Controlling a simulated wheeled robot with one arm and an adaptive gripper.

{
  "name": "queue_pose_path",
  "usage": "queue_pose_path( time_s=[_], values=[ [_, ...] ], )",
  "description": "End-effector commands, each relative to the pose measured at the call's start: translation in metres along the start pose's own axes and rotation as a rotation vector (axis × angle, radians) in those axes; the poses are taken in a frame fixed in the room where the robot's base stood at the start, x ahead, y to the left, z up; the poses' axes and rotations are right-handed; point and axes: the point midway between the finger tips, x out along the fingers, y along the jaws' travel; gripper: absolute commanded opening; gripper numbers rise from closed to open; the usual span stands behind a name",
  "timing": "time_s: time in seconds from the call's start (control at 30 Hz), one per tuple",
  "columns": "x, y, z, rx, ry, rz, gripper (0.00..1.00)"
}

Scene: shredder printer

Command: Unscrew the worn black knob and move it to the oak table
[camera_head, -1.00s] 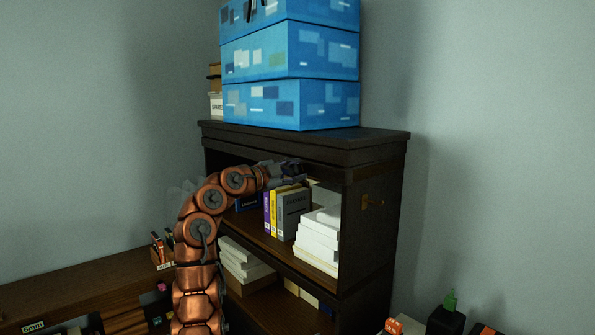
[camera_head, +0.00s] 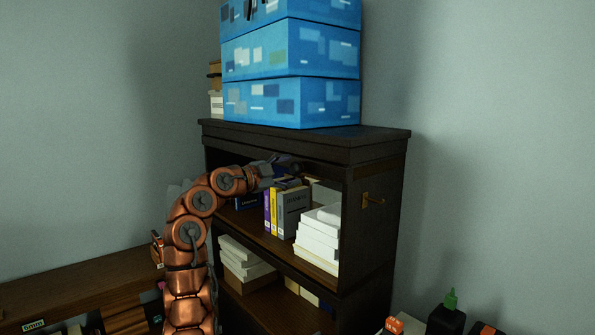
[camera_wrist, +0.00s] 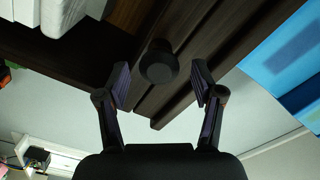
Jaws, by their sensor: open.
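A round black knob (camera_wrist: 158,66) sticks out from dark wood in the wrist view, in the gap between my fingers. My gripper (camera_wrist: 160,80) is open, with one finger on each side of the knob and clear room between. In the head view my gripper (camera_head: 285,165) is at the upper front of a dark bookcase (camera_head: 300,148), near its top opening. The knob cannot be made out there. A brown wooden table (camera_head: 70,283) stands at the lower left of the head view; I cannot tell whether it is oak.
Blue patterned boxes (camera_head: 290,60) are stacked on the bookcase. Upright books (camera_head: 292,212) and white paper stacks (camera_head: 318,240) fill the shelf just below my gripper. A small peg (camera_head: 373,200) juts from the bookcase's right side. Bottles (camera_head: 446,317) stand at the lower right.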

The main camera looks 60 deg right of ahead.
Motion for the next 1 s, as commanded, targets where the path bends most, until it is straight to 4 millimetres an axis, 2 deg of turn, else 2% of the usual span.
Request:
queue_pose_path(
  time_s=[0.3, 1.0],
  values=[
    [0.0004, 0.0010, 0.0002, 0.048, 0.000, 0.001, 0.67],
    [0.0007, 0.0009, 0.0005, 0.759, 0.001, 0.001, 0.67]
  ],
)
